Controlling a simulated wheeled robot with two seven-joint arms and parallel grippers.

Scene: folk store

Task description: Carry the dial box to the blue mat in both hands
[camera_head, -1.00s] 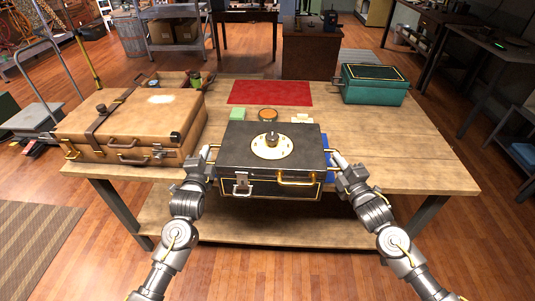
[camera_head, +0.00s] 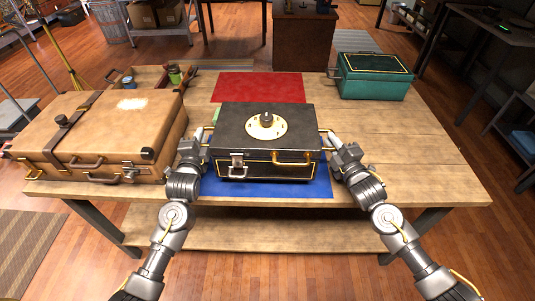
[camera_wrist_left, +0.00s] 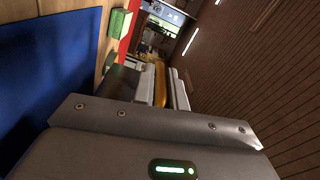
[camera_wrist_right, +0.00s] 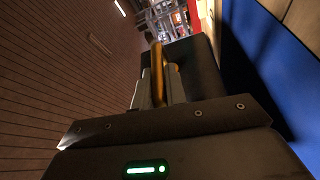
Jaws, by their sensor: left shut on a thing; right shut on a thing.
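The dial box (camera_head: 225,121) is a black case with gold trim and a cream dial on its lid. It is level, over the blue mat (camera_head: 318,188), which shows in front of it and at its sides; I cannot tell whether they touch. My left gripper (camera_head: 207,138) is shut on the box's left side handle, and my right gripper (camera_head: 327,139) is shut on its right side handle. The gold handles show between the jaws in the left wrist view (camera_wrist_left: 160,82) and the right wrist view (camera_wrist_right: 157,72). The mat's middle is hidden under the box.
A tan suitcase (camera_head: 105,135) lies at the left of the wooden table (camera_head: 420,160), close to my left arm. A red mat (camera_head: 260,87) lies behind the box. A green case (camera_head: 372,84) stands at the back right. The right of the table is clear.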

